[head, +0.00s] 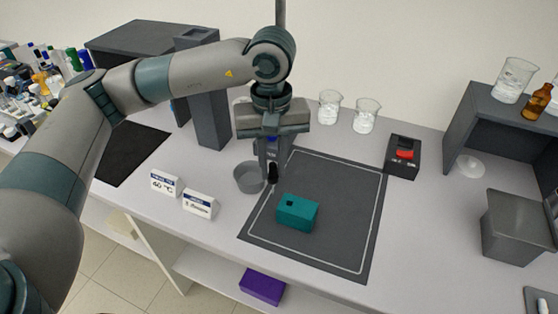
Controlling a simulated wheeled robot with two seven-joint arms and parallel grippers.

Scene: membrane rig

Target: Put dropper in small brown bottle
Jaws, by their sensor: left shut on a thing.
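My left gripper (271,160) hangs over the back left of the dark mat, fingers pointing down. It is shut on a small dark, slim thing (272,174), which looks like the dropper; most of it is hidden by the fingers. Its lower end is behind and left of the teal block (297,213), which has a dark hole in its top. A small brown bottle (537,103) stands upright on the grey shelf at the far right, well away from the gripper. My right gripper is not in view.
A grey round dish (248,178) sits close to the left of the gripper. Two label signs (199,204) stand at the front left. Glass beakers (366,116) stand behind, a box with a red switch (402,157) at right. The mat's right half is clear.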

